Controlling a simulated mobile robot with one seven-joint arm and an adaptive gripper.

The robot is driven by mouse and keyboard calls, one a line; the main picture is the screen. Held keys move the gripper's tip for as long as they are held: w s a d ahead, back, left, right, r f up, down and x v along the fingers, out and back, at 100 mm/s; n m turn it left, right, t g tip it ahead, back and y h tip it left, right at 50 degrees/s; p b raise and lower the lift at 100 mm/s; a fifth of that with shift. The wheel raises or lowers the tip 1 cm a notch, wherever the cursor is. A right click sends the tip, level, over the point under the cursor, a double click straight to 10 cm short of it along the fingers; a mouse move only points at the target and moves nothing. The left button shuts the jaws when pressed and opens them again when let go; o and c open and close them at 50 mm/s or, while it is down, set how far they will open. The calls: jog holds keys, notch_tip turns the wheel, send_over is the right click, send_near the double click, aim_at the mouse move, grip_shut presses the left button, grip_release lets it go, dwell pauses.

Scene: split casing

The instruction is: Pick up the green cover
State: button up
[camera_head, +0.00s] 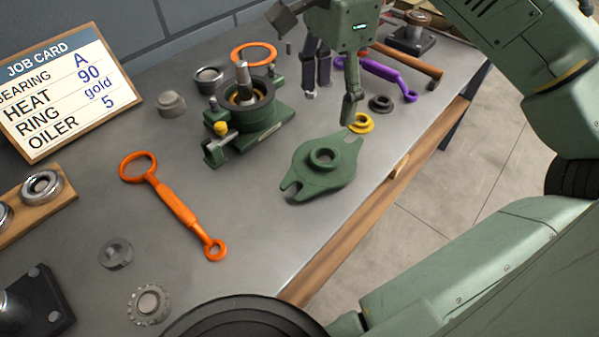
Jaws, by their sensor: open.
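The green cover (324,168) lies flat on the grey workbench, near its front edge. It is a rounded plate with a raised ring in the middle and slotted ears at its ends. My gripper (331,108) is above the bench, behind and slightly above the cover in the picture, with its fingers pointing down. The fingers are spread apart, with nothing visible between them. The right fingertip appears close to the far ear of the cover; I cannot tell whether it touches.
A green casing base (248,113) with a shaft stands behind left of the cover. A yellow ring (361,124), dark ring (381,103) and purple wrench (385,74) lie right. An orange wrench (176,205) lies left. Bare bench surrounds the cover's left side.

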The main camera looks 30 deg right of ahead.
send_over(324, 160)
jog(key=f, duration=0.5)
jog(key=shift+w+f, duration=0.3)
jog(key=shift+s+f+p, duration=0.2)
jog(key=shift+f+p, duration=0.1)
jog(key=shift+f, duration=1.05)
jog(key=shift+s+f+p, duration=0.15)
jog(key=shift+f+p, duration=0.15)
jog(key=shift+f, duration=1)
jog(key=shift+c, duration=0.5)
grip_shut()
